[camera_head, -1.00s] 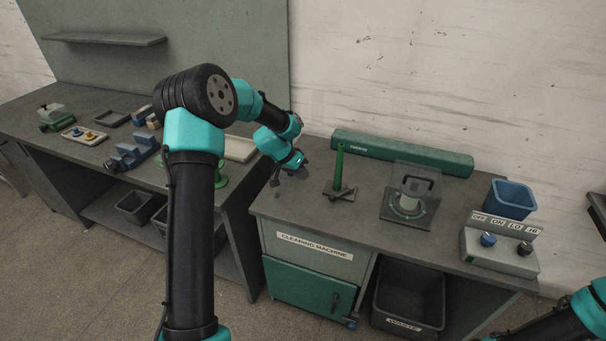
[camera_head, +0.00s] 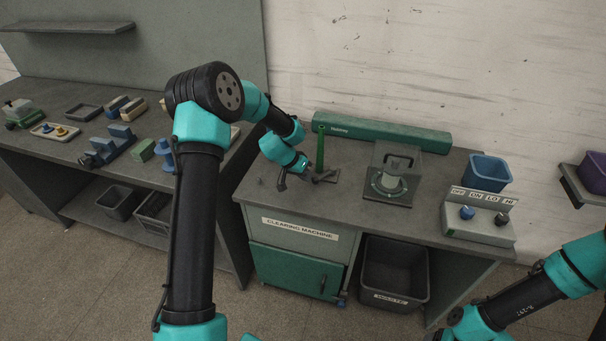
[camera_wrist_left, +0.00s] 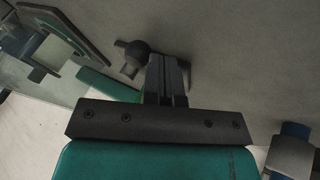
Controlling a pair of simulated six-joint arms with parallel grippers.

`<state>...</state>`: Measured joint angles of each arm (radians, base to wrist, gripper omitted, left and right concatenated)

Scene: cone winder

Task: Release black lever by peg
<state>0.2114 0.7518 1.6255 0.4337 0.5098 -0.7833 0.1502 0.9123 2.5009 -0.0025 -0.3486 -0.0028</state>
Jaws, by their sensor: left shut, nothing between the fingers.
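The green peg (camera_head: 320,148) stands upright on a dark base on the cleaning machine's top. The black lever (camera_head: 324,178) lies low beside the peg's foot. My left gripper (camera_head: 283,182) is shut and empty, just left of the lever in the head view. In the left wrist view, the shut fingers (camera_wrist_left: 166,75) are close beside a round dark knob (camera_wrist_left: 137,50), which looks like the lever's end. I cannot tell whether they touch. Part of the green peg (camera_wrist_left: 103,84) shows there too. My right gripper is out of view; only its arm shows at lower right.
A long green housing (camera_head: 385,132) runs behind. A control box (camera_head: 478,228) and blue bin (camera_head: 489,172) stand at the right. The grey top (camera_head: 340,208) is clear in front.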

